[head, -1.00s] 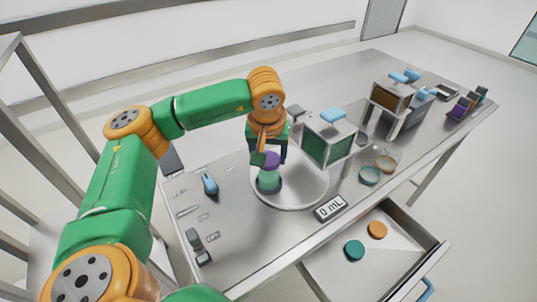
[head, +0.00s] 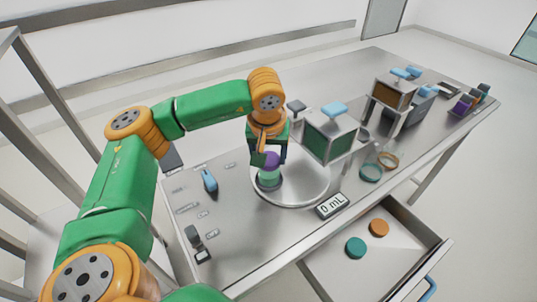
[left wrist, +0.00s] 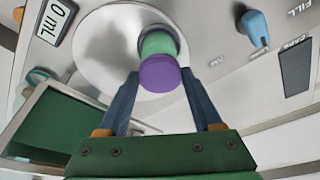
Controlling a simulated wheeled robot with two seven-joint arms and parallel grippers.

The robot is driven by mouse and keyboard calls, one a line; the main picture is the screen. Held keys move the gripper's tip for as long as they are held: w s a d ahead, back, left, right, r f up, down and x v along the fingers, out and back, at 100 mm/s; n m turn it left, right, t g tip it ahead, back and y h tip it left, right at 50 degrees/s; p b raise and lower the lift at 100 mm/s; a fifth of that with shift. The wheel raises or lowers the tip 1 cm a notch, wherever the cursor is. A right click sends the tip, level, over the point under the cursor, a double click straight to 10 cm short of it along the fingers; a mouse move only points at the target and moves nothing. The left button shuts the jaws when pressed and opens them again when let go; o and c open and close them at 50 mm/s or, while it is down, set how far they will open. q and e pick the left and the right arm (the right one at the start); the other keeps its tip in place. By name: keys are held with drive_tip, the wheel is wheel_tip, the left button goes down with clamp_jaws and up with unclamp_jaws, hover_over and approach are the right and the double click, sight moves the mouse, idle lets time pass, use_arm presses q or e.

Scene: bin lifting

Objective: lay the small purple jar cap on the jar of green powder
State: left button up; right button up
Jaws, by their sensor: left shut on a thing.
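The purple jar cap (head: 271,159) is between the fingers of my left gripper (head: 269,157), which is shut on it. The jar of green powder (head: 268,180) stands upright on the round plate (head: 300,192), directly below the cap. In the left wrist view the cap (left wrist: 160,74) overlaps the end of the green jar (left wrist: 159,43), with a finger on either side. I cannot tell whether the cap touches the jar's rim or hangs just over it. My right gripper is not in view.
A green-fronted dispenser box (head: 328,137) stands close right of the gripper. A "0 mL" display (head: 332,206) sits in front of the plate. An open drawer (head: 400,262) holds a teal disc (head: 356,247) and an orange disc (head: 378,228).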

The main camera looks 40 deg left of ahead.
use_arm(q)
drive_tip(key=shift+f, duration=0.3)
idle(0.5)
drive_tip(key=o, duration=1.4)
drive_tip(key=shift+c, duration=0.2)
wheel_tip(320, 180, up, 8)
drive_tip(key=p, duration=0.6)
drive_tip(key=shift+r+p, duration=0.1)
drive_tip(key=shift+p, duration=0.25)
